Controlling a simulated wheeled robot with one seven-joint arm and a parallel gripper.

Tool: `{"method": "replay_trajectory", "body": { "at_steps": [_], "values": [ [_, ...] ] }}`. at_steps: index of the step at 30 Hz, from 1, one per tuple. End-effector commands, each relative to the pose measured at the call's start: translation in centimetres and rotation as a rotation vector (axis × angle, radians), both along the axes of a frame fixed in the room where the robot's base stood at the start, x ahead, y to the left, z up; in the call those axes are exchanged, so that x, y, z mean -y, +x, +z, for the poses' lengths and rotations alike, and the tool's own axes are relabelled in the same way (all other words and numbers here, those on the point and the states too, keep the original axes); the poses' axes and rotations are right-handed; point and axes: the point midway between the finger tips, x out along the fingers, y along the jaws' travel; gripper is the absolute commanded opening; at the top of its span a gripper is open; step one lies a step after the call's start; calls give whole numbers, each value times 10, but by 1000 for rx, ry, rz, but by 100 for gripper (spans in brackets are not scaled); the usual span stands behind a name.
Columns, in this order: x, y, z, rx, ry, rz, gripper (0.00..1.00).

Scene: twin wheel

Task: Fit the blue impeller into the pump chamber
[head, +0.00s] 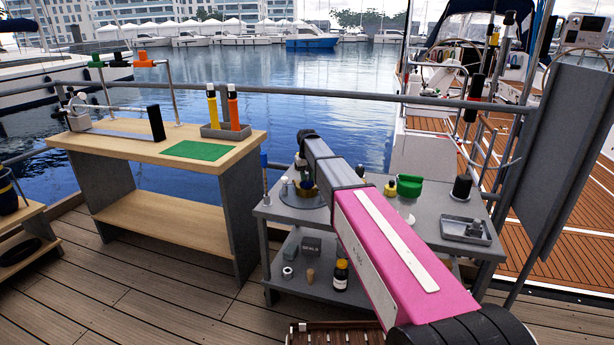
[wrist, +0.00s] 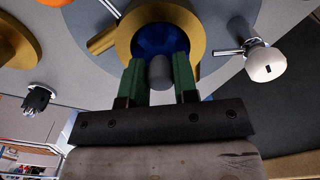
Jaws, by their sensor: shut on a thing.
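The blue impeller (wrist: 152,40) shows in the wrist view as a dark blue round inside the brass ring of the pump chamber (wrist: 198,28). A grey stub stands out of it toward me, between the green fingers of my gripper (wrist: 159,66). My gripper is shut on the impeller by this stub, at the chamber mouth. I cannot tell how deep the impeller sits or whether it is fully down. In the head view the brass chamber (head: 300,193) shows partly on the grey workbench (head: 270,212); my arm hides my gripper and the impeller.
A white-capped fitting (wrist: 267,64) stands close right of the chamber and a black knob (wrist: 38,98) stands to the left. In the head view a green bowl (head: 409,186) and a metal tray (head: 466,230) lie right of my arm. A wooden bench (head: 120,140) stands left.

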Motion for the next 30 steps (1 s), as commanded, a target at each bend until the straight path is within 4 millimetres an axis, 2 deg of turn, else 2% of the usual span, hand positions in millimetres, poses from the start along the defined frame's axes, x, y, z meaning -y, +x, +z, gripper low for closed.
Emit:
{"method": "replay_trajectory", "body": {
  "at_steps": [26,27,29,30],
  "values": [
    [0,0,-19,-1,0,0,4],
    [0,0,-19,0,0,0,37],
    [0,0,-19,0,0,0,57],
    [0,0,-19,0,0,0,57]
  ]
}}
